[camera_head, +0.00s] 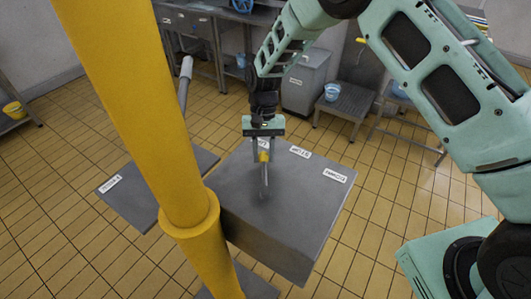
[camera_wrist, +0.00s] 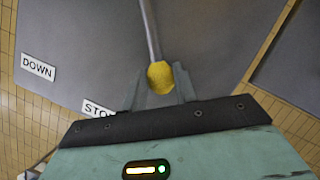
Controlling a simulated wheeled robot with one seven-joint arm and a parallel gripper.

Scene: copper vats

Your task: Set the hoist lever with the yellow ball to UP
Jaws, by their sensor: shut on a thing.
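The hoist lever is a thin grey rod (camera_head: 264,182) topped by a yellow ball (camera_head: 264,156), rising from a grey box (camera_head: 285,215). The ball also shows in the wrist view (camera_wrist: 160,78), between the fingers. My gripper (camera_head: 264,150) is shut on the ball from the far side. On the box are a DOWN label (camera_head: 335,175) at the right and a STOP label (camera_head: 299,152) left of it. A third label (camera_head: 262,143) is mostly hidden behind my gripper; its text is unreadable. In the head view the lever stands in line with this third label, left of STOP.
A thick yellow post (camera_head: 160,130) stands close in front, left of the box. Left of it is another grey box (camera_head: 150,190) with a grey-handled lever (camera_head: 185,75).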

